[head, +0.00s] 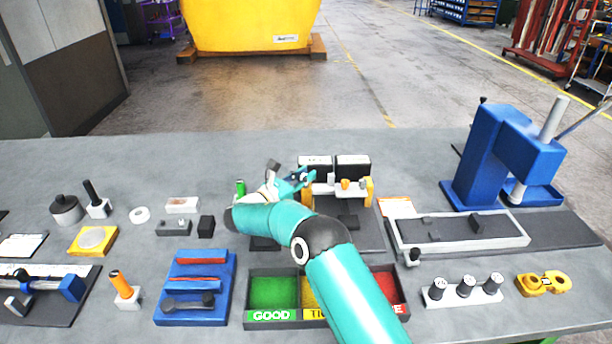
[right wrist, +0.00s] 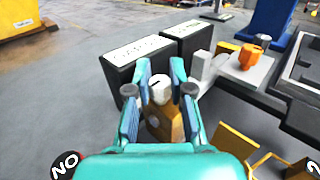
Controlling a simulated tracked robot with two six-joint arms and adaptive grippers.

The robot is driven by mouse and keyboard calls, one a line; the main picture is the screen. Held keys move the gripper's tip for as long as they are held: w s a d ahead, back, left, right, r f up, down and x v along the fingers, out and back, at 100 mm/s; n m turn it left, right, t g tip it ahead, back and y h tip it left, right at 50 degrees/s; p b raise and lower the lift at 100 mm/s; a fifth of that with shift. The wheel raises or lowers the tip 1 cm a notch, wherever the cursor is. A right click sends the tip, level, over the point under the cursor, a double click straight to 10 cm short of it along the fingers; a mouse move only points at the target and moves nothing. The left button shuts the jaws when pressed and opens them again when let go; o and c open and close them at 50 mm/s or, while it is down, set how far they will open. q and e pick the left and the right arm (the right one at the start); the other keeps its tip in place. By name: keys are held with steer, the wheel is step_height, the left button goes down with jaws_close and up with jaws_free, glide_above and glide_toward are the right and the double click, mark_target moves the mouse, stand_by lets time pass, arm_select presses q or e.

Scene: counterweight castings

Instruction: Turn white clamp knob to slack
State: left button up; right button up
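The white clamp knob (right wrist: 160,88) has a dark slot mark on its top and sits on a yellow-orange part in the right wrist view. In the head view my arm and gripper seem to hide it. My right gripper (head: 296,180) is at the left end of the clamp fixture (head: 369,191). In the right wrist view the fingers of my right gripper (right wrist: 157,92) are apart, one on each side of the white knob, with gaps showing. I cannot tell how far above it they are. My left gripper is not in view.
Two black boxes with white labels (right wrist: 140,47) stand close behind the knob. An orange knob (right wrist: 250,56) sits on the fixture to the right. A sorting tray (head: 274,326), a blue tool tray (head: 226,290) and a blue press (head: 484,150) stand around on the grey bench.

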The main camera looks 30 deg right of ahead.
steer(key=shift+s+d, duration=0.1)
steer(key=shift+d, duration=0.1)
jaws_close()
steer(key=shift+a, duration=0.1)
steer(key=shift+f+n+t+y+b, duration=0.2)
steer(key=shift+n+t+y+b, duration=0.2)
steer(key=shift+n+t+b, duration=0.65)
steer(key=n+t+y+b, duration=0.2)
steer(key=t+b, duration=0.1)
steer(key=b, duration=0.2)
steer(key=n+t+y+b, duration=0.2)
steer(key=b, duration=0.2)
steer(key=n+t+y+b, duration=0.2)
steer(key=t+y+b, duration=0.1)
steer(key=b, duration=0.2)
steer(key=shift+f+n+t+b, duration=0.3)
steer(key=shift+f+n+t, duration=0.05)
steer(key=n+t+y+b, duration=0.1)
steer(key=n+y+b, duration=0.1)
steer(key=b, duration=0.6)
steer(key=n+t+y+b, duration=0.1)
steer(key=y+b, duration=0.3)
steer(key=b, duration=0.4)
steer(key=shift+r+n, duration=0.2)
steer(key=shift+n, duration=0.4)
steer(key=shift+r+n+t+y+b, duration=0.25)
steer(key=shift+y+b, duration=0.25)
steer(key=shift+b, duration=0.4)
steer(key=shift+r, duration=0.1)
